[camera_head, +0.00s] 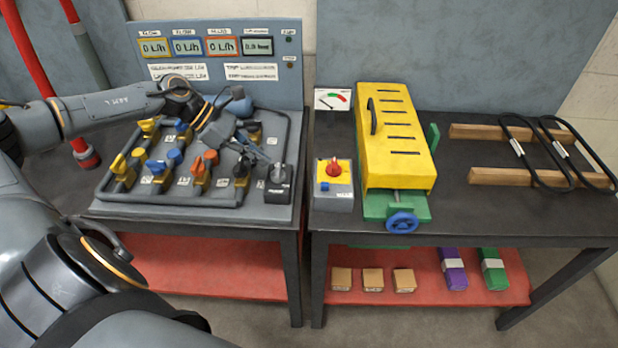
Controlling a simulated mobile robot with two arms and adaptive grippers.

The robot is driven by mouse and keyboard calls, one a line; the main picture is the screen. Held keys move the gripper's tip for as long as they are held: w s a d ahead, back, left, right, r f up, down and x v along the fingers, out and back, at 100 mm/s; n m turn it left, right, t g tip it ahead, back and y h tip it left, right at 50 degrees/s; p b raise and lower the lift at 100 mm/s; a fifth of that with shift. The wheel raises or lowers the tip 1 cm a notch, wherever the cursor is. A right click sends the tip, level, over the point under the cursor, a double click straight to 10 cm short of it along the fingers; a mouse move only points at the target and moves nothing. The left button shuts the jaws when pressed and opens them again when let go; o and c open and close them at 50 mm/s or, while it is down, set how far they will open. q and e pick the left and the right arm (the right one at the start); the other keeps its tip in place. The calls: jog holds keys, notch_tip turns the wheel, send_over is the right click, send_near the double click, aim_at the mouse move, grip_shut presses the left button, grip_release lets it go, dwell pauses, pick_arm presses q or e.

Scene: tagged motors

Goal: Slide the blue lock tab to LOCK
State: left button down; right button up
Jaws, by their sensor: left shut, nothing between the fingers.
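A small blue tab (324,187) sits low on the front of a grey switch box (334,200) with a yellow face and a red knob (334,168). The box stands at the left end of the right-hand bench. Any LOCK mark is too small to read. My left gripper (262,153) is shut and empty over the valve board on the left bench, left of the switch box and apart from it. It partly hides the valves below it. My right gripper is not in view.
The valve board (170,198) holds several yellow, blue and orange handles and a black-knobbed selector (278,184). A panel with displays (215,25) stands behind. A yellow motor cover (398,140) with a blue handwheel (402,222) is right of the box. Black belts (540,150) lie farther right.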

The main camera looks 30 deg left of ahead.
aim_at(328, 184)
pick_arm(q)
jog(key=p+x, duration=0.2)
jog(key=x, duration=0.7)
jog(key=shift+w+d+p, duration=0.1)
jog(key=shift+d+p, duration=0.15)
jog(key=shift+p, duration=0.15)
jog(key=w+d+p, duration=0.1)
jog(key=d, duration=0.2)
jog(key=shift+w+f+p, duration=0.15)
jog(key=shift+w+p, duration=0.2)
jog(key=shift+w, duration=0.05)
jog(key=shift+w+d+f, duration=0.2)
jog(key=shift+w+d, duration=0.05)
jog(key=shift+d, duration=0.1)
jog(key=w+d, duration=0.1)
jog(key=d, duration=0.2)
jog(key=shift+w+b, duration=0.35)
jog(key=shift+w, duration=0.05)
